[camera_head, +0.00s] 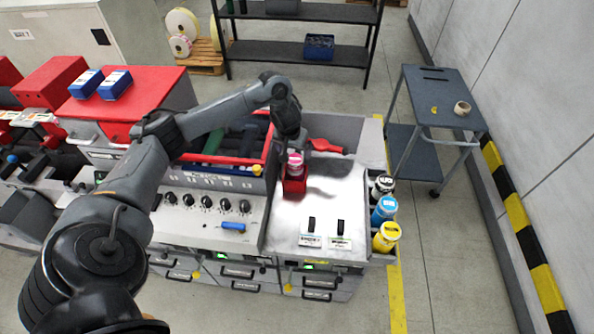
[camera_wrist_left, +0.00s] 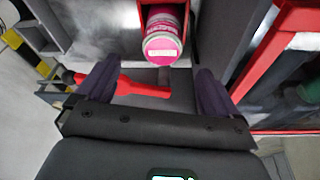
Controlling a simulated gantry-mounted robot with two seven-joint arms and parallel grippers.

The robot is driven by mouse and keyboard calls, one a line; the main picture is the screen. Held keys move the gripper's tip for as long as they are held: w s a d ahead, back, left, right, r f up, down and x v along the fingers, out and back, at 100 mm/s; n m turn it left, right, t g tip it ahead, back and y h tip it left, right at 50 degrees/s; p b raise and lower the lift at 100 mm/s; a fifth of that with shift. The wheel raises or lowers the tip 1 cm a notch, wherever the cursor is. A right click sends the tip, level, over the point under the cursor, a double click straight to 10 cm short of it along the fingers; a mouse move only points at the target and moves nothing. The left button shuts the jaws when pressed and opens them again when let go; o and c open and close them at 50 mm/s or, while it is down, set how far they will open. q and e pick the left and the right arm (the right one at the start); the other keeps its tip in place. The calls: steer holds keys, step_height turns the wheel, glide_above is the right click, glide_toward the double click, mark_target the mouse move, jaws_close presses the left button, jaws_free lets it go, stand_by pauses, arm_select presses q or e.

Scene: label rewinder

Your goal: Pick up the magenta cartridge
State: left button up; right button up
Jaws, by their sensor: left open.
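The magenta cartridge (camera_head: 295,162) stands in a small red holder (camera_head: 293,188) on the pale worktop. In the left wrist view the magenta cartridge (camera_wrist_left: 163,36) shows its capped, labelled end, with the red holder's wall (camera_wrist_left: 190,42) around it. My left gripper (camera_head: 294,142) is right above the cartridge, pointing down. In the left wrist view its two dark fingers are apart, with the cartridge just beyond the fingertips and roughly between their lines. Nothing is held. Whether a finger touches the cartridge cannot be told. My right gripper is not in view.
A red-handled tool (camera_head: 325,146) lies behind the holder. Black, blue (camera_head: 384,209) and yellow (camera_head: 386,236) cartridges stand in a rack at the worktop's right edge. A red-rimmed bin (camera_head: 266,150) borders the left side.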

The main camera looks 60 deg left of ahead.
mark_target(295, 159)
arm_select(q)
steer(key=x, duration=0.1)
steer(key=b+x, duration=0.1)
steer(key=x, duration=0.2)
steer(key=shift+s+a, duration=0.2)
steer(key=shift+a, duration=0.05)
steer(key=shift+x, duration=3.2)
steer(key=shift+w+d, duration=0.1)
steer(key=shift+c, duration=0.2)
steer(key=c, duration=1.7)
steer(key=shift+r, duration=0.1)
jaws_close()
